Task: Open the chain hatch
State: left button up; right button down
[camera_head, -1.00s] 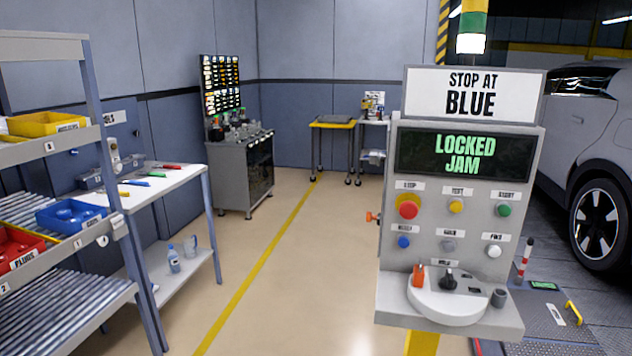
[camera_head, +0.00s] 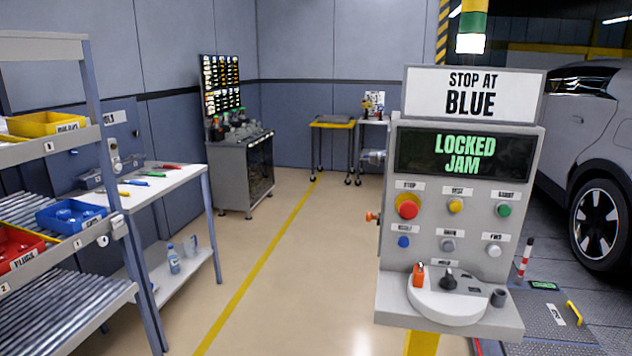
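A grey floor plate (camera_head: 535,310) with a yellow handle (camera_head: 573,312) lies at the lower right, beside the car. It looks like the chain hatch and lies flat, but its small label is too small to read. Its near left part is hidden behind the control panel (camera_head: 455,260). The panel's screen (camera_head: 465,156) reads "LOCKED JAM" in green, under a sign (camera_head: 470,93) that reads "STOP AT BLUE". Neither of my grippers is in view.
A rack with yellow (camera_head: 45,123), blue (camera_head: 70,215) and red bins (camera_head: 20,248) stands at the left, by a white bench (camera_head: 150,188). A car (camera_head: 590,150) stands at the right, near a red-and-white post (camera_head: 524,258). The floor along the yellow line (camera_head: 255,277) is clear.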

aim_at(551, 315)
jog(key=z, duration=1.4)
jog(key=i+j, duration=0.1)
jog(key=j, duration=0.35)
jog(key=i+j, duration=0.15)
jog(key=j, duration=0.35)
jog(key=i+j, duration=0.1)
jog(key=j, duration=0.35)
jog(key=i+j, duration=0.1)
jog(key=j, duration=0.35)
jog(key=i+j, duration=0.15)
jog(key=j, duration=0.3)
jog(key=i+j+z, duration=0.1)
jog(key=j, duration=0.4)
jog(key=i+j, duration=0.65)
jog(key=j, duration=0.2)
jog(key=i+j+z, duration=0.1)
jog(key=i+j, duration=0.55)
jog(key=j, duration=0.25)
jog(key=i, duration=0.55)
jog(key=i+j+z, duration=0.1)
jog(key=i, duration=0.5)
